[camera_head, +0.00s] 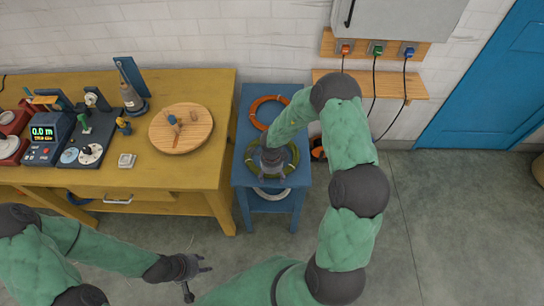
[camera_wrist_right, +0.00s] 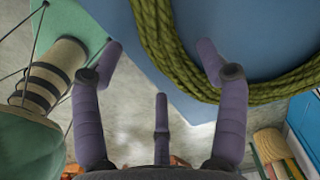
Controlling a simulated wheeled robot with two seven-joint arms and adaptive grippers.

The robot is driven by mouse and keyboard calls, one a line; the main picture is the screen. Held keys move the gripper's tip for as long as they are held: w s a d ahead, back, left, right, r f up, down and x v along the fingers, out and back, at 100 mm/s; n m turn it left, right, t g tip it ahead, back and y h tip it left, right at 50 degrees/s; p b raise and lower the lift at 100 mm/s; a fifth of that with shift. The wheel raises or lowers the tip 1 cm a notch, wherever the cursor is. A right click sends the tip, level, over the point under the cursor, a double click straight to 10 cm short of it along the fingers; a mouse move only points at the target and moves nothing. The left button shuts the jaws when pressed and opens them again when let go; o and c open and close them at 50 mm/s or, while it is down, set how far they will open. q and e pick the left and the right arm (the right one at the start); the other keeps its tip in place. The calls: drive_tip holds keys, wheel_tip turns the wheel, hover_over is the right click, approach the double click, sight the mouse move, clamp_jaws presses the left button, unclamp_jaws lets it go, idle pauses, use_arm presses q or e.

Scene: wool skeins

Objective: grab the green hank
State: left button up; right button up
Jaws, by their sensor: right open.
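The green hank (camera_head: 295,160) is a coiled ring lying on the top of a small blue table (camera_head: 240,175). In the right wrist view the hank (camera_wrist_right: 180,68) curves across the blue tabletop as thick olive-green strands, ahead of and right of the fingers. My right gripper (camera_head: 272,174) is over the hank in the head view and hides part of it.
An orange hank (camera_head: 255,112) lies behind the green one on the same table. A pale ring (camera_head: 272,194) sits on its lower shelf. A yellow workbench (camera_head: 205,90) with tools and a round wooden board (camera_head: 190,142) stands close at left. Cables hang from wall sockets at right.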

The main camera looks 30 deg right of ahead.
drive_tip(key=c, duration=1.3)
drive_tip(key=shift+r, duration=0.15)
